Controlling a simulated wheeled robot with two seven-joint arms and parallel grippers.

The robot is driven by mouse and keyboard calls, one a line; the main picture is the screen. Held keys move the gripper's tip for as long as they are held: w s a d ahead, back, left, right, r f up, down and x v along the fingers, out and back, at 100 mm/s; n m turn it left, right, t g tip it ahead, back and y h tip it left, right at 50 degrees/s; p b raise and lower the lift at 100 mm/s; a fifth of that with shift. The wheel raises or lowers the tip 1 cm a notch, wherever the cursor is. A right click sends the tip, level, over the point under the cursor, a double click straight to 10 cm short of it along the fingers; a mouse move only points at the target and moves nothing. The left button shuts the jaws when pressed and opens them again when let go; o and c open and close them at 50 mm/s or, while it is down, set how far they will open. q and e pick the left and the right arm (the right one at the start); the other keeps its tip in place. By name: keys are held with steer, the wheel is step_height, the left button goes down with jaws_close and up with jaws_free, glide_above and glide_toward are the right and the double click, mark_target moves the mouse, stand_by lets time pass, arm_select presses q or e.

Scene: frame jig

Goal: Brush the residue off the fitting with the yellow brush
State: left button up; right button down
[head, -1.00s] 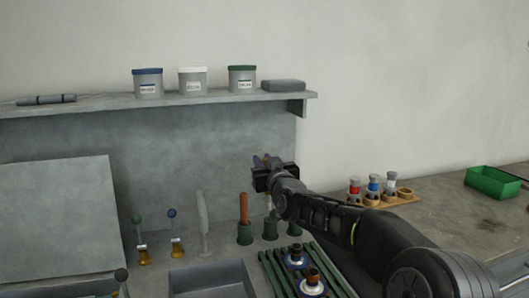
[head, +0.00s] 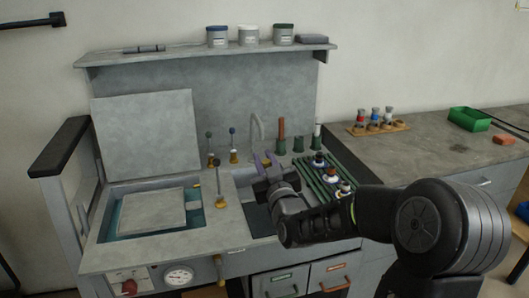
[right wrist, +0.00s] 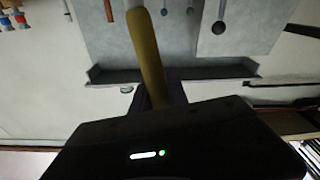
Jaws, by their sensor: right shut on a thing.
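My right gripper (head: 265,161) is in the middle of the head view, over the sink area, left of the green slatted rack. In the right wrist view it is shut on the yellow brush (right wrist: 147,45), whose yellow handle stands out from the jaws. The bristle end is hidden, and I cannot make the brush out in the head view. Any residue is too small to tell. My left gripper is out of view.
Green cups stand behind the rack, one with a brown-orange handle (head: 281,128). A faucet (head: 257,128) and knobbed valves stand behind the sink (head: 257,219). A shelf (head: 180,52) with jars is above. A wooden rack of bottles (head: 378,128) and a green bin (head: 470,119) are at right.

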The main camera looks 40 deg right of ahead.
steer(key=shift+r, duration=0.6)
step_height(320, 180, down, 7)
steer(key=b, duration=0.2)
steer(key=shift+d+b, duration=0.2)
steer(key=shift+b, duration=0.15)
steer(key=shift+w, duration=0.1)
steer(key=shift+f+b, duration=0.5)
steer(key=shift+b, duration=0.2)
stand_by(0.6)
steer(key=shift+b+x, duration=0.5)
steer(key=shift+x, duration=0.7)
steer(key=shift+f, duration=0.1)
